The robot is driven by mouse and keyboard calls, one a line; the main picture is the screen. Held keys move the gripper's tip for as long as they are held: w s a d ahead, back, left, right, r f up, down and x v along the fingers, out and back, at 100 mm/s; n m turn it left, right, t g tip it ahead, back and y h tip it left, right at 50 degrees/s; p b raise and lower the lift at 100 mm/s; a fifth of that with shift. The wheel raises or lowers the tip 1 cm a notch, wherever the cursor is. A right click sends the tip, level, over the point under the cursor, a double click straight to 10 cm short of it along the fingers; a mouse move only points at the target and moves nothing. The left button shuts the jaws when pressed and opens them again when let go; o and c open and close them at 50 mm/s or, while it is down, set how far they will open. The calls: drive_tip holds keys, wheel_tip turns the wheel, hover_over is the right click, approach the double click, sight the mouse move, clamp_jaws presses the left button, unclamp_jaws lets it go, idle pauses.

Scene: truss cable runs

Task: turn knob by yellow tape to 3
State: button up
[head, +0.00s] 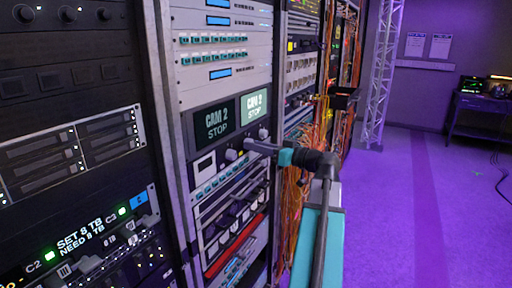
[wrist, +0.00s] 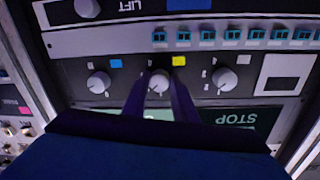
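The knob by the yellow tape (wrist: 159,84) is a round, light grey dial with small marks around it; in the wrist view it sits between my fingertips. The yellow tape (wrist: 179,61) is a small patch just above and right of it. My gripper (wrist: 160,92) has one dark finger on each side of the knob; I cannot tell whether they touch it. In the head view my gripper (head: 250,146) reaches the panel below the screens and hides this knob. The numbers around the dial are too small to read.
In the wrist view, a knob by blue tape (wrist: 98,82) is at left and a knob by white tape (wrist: 224,79) at right, both close to my fingers. A row of teal connectors (wrist: 230,35) runs above. Loose orange cables (head: 308,150) hang right of the panel. Purple floor (head: 420,200) is open.

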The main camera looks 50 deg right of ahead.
drive_tip(key=shift+c, duration=1.4)
drive_tip(key=shift+m, duration=0.5)
drive_tip(key=m+p, duration=0.2)
drive_tip(key=m, duration=0.6)
drive_tip(key=shift+r+p, duration=0.15)
drive_tip(key=shift+p, duration=0.2)
drive_tip(key=shift+m+g, duration=0.3)
drive_tip(key=shift+m, duration=0.1)
drive_tip(key=o, duration=1)
drive_tip(key=shift+o, duration=0.2)
drive_tip(key=shift+s, duration=0.1)
